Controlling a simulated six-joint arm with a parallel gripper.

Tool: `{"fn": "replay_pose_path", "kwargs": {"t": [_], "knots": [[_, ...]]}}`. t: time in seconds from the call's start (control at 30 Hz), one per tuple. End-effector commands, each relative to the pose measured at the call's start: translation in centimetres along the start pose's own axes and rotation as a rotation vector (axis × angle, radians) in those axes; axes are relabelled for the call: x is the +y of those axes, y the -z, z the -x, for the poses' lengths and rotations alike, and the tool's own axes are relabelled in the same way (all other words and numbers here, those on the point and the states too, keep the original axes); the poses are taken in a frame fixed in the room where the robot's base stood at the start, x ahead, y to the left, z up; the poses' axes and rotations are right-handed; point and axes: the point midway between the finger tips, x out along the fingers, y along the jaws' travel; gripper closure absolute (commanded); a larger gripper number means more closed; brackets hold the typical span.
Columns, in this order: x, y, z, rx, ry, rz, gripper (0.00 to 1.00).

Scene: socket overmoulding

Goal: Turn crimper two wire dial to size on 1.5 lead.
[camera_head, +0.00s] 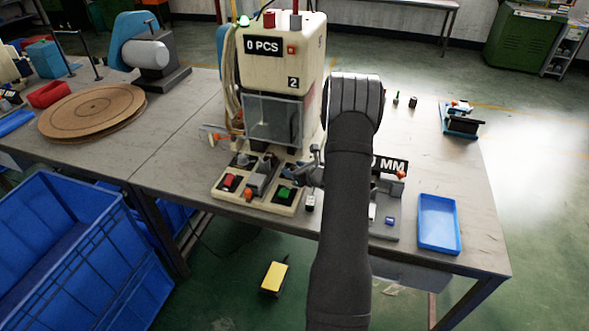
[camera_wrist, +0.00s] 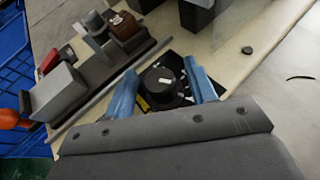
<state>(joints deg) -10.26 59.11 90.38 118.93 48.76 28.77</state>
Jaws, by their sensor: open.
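Crimper two (camera_head: 283,70) is the cream machine marked 2, with a 0 PCS display and a clear guard over its front. In the wrist view the wire dial (camera_wrist: 165,86) is a round black knob with a white mark, set on a black plate with yellow markings. My gripper (camera_wrist: 160,70) is open, its blue fingers on either side of the dial with gaps visible; I cannot tell whether either touches it. In the head view my gripper (camera_head: 312,172) is at the crimper's front right, and the dial cannot be made out. The scale markings are too small to read.
The crimper's base (camera_head: 228,197) carries a red button (camera_head: 229,181) and a green button (camera_head: 284,194). A grey block (camera_wrist: 58,92) and an orange knob (camera_wrist: 8,119) lie left of the dial in the wrist view. A blue tray (camera_head: 438,224) sits at the right.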

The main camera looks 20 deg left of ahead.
Motion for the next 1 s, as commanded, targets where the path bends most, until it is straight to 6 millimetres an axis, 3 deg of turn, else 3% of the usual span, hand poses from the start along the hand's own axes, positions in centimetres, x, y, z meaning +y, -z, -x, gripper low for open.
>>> {"fn": "replay_pose_path", "kwargs": {"t": [0.17,0.4,0.43,0.77,1.0], "knots": [[0.00,0.00,0.00,0.000,0.000,0.000,0.49],[0.00,-0.02,0.02,0.000,0.000,0.000,0.92],[0.00,-0.01,0.02,0.000,0.000,0.000,0.94],[-0.05,0.01,0.03,0.000,-0.039,0.017,0.94],[-0.15,-0.01,0.03,-0.001,-0.166,0.071,0.94]]}}
